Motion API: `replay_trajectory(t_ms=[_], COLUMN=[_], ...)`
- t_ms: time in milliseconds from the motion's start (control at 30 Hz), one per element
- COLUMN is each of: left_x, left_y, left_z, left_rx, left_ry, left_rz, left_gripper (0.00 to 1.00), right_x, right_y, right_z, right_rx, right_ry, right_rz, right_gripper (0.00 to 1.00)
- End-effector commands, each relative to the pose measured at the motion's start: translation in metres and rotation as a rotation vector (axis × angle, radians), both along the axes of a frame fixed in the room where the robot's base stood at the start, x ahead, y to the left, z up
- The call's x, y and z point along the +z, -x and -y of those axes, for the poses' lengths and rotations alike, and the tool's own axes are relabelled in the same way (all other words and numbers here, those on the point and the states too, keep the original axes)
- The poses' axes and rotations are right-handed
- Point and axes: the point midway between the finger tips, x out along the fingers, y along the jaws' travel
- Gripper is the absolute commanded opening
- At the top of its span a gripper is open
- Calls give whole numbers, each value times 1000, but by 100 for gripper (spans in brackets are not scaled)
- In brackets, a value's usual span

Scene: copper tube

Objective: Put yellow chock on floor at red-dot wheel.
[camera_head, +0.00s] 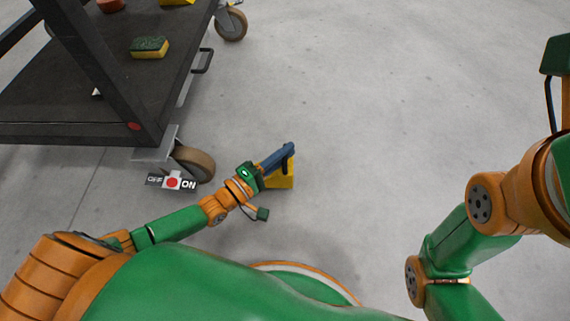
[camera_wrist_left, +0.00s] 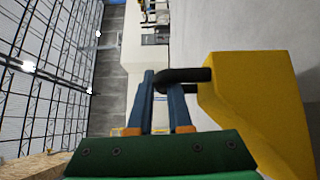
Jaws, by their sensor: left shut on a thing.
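The yellow chock (camera_head: 284,181) is at the fingertips of my left gripper (camera_head: 287,151), to the right of the near cart wheel (camera_head: 195,163). In the left wrist view, the blue fingers of my left gripper (camera_wrist_left: 163,88) are shut on the black handle (camera_wrist_left: 190,75) of the yellow chock (camera_wrist_left: 255,105). I cannot tell whether the chock touches the floor. My right gripper's fingers are out of view.
The dark cart (camera_head: 120,132) stands at the upper left, with a green and yellow sponge (camera_head: 149,47) on its shelf. Another wheel (camera_head: 231,24) is farther back. Grey floor (camera_head: 370,110) is clear to the right of the cart.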

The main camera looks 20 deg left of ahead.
Motion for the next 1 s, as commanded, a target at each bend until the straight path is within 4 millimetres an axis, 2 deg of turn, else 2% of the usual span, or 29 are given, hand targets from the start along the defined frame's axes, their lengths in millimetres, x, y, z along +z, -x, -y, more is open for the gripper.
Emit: replay_trajectory(t_ms=[100,233,533,567,633,667,1000], left_x=[-21,-38,-35,-35,-35,-35,-33], left_y=[-4,-3,-3,-3,-3,-3,1], left_z=[1,0,0,0,0,0,-2], left_rx=[-1,0,0,0,0,0,0], left_ry=[1,1,0,-1,-1,-1,-2], left_rz=[4,3,2,0,0,0,-1], left_gripper=[0,0,0,25,44,47,47], right_x=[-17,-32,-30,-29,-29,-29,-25], right_y=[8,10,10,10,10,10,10], right_z=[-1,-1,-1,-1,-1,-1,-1], right_rx=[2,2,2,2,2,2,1], right_ry=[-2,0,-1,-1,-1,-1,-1], right_rz=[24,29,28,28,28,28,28], right_gripper=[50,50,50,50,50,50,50])
